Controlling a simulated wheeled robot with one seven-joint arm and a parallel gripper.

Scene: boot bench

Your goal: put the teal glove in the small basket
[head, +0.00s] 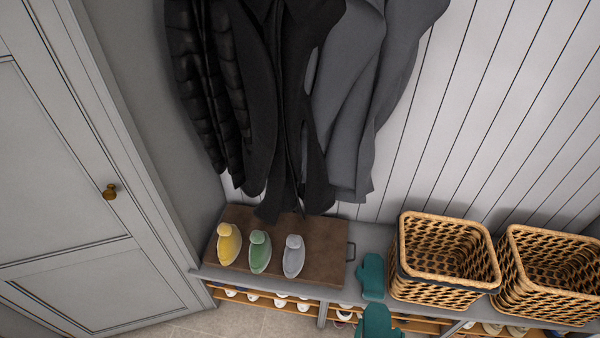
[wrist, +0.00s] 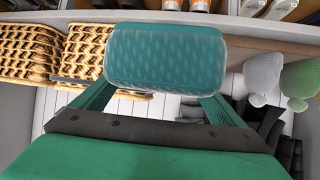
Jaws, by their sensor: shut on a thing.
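My gripper (wrist: 162,92) is shut on a teal glove (wrist: 165,50), which fills the space between its fingers in the wrist view. Another teal glove (head: 372,275) lies on the bench between the board and the baskets. Two woven baskets stand on the bench at right: a left one (head: 400,275) and a right one (head: 550,300). Which is smaller is hard to tell.
A brown board (head: 325,262) with a dark handle carries yellow (head: 229,247), green (head: 260,254) and grey (head: 294,258) slippers. Dark and grey coats (head: 345,110) hang above the bench. Shoes sit on the shelf below. The left basket's opening is clear from above.

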